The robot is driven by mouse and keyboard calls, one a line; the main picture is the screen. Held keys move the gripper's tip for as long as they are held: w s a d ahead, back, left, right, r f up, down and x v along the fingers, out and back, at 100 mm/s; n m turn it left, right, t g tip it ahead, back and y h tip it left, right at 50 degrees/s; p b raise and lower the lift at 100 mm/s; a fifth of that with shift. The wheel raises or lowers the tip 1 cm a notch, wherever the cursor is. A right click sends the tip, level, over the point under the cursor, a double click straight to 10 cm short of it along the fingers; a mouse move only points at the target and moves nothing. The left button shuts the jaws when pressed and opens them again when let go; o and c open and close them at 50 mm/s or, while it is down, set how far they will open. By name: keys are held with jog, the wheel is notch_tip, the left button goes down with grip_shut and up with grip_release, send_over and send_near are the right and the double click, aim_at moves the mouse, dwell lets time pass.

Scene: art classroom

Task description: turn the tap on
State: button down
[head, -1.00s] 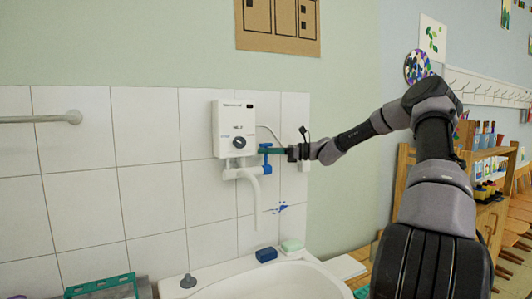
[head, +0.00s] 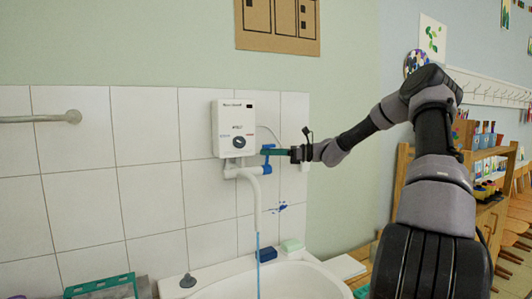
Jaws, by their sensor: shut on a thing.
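The tap is under the white water heater (head: 236,129) on the tiled wall. Its blue handle (head: 267,160) stands roughly upright at the right end of the white pipe. A white spout (head: 257,200) hangs down over the basin, and a thin blue stream of water (head: 258,250) runs from its end. The fingers partly hide the handle, so the exact contact is hard to see.
A white basin (head: 282,283) stands below. A dark blue block (head: 267,254) and a green soap bar (head: 291,245) sit on its back ledge. A grey stopper (head: 188,281) and a green rack (head: 102,285) are at left. Wooden shelves (head: 404,170) stand at right.

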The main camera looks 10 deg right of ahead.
jog(key=shift+s+d+f, duration=0.1)
jog(key=shift+s+f, duration=0.05)
jog(key=shift+s, duration=0.15)
jog(key=c, duration=0.9)
grip_release()
jog(key=shift+o, duration=0.2)
jog(key=v, duration=1)
jog(key=shift+d, duration=0.4)
